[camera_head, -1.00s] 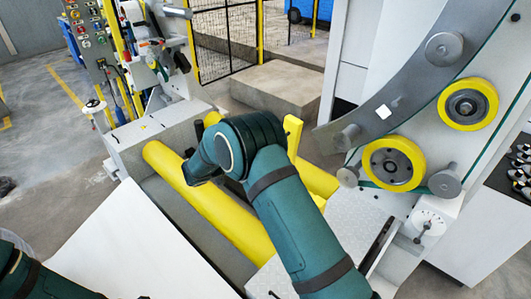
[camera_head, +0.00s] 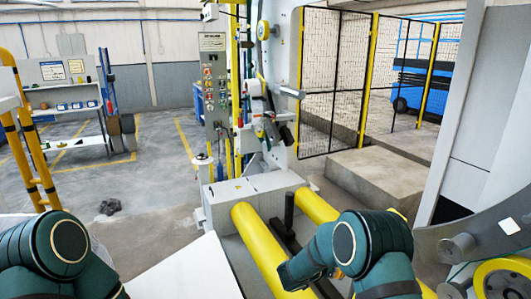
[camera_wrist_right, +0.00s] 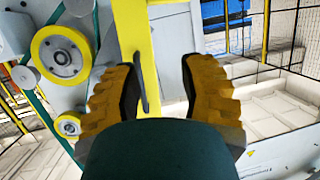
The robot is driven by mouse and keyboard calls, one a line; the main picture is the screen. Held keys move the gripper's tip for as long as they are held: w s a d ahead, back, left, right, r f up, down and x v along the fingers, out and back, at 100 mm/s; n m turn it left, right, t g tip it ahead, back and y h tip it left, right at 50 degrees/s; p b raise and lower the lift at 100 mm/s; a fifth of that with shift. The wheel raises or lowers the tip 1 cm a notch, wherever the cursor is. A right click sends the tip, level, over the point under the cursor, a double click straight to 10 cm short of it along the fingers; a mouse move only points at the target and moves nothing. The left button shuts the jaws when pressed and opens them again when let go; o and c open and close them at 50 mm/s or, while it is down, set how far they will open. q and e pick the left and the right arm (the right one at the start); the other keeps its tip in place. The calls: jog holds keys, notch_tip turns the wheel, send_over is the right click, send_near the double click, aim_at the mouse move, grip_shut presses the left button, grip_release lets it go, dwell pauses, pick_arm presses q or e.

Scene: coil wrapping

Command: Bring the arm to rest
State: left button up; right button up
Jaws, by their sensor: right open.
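My right arm (camera_head: 365,245) comes into the head view at the lower right, bent at a dark green joint above the yellow rollers. Its gripper is hidden in that view. In the right wrist view the right gripper (camera_wrist_right: 160,80) shows two yellow-and-black fingers spread wide with nothing between them. A yellow post and a white panel show behind the gap. My left arm (camera_head: 55,250) is at the lower left of the head view. Its gripper is out of view.
Yellow rollers (camera_head: 268,255) lie on the machine bed beside a white table (camera_head: 185,272). The wrapping ring (camera_head: 485,225) stands at the right; a yellow wheel (camera_wrist_right: 62,57) shows in the wrist view. A control panel (camera_head: 213,85) and mesh fence (camera_head: 335,80) stand behind. Floor at left is mostly clear.

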jog(key=s+a+f+n+y+b, duration=0.25)
jog(key=s+f+y, duration=0.25)
jog(key=f, duration=0.3)
jog(key=s+a+f+n+y+b, duration=0.1)
jog(key=s+a+f+n+y, duration=0.35)
jog(key=f, duration=0.35)
jog(key=s+a+f+n+g+y+b, duration=0.1)
jog(key=s+a+f+n+g+y, duration=0.1)
jog(key=s, duration=0.8)
jog(key=s+a+f+n+g+y+b, duration=0.1)
jog(key=s+a+f+g+y, duration=0.2)
jog(key=s, duration=0.8)
jog(key=shift+a+f+n+g+y, duration=0.3)
jog(key=shift+a+f+n+y, duration=0.15)
jog(key=shift+a+y, duration=0.7)
jog(key=shift+f+b, duration=0.1)
jog(key=shift+b, duration=0.25)
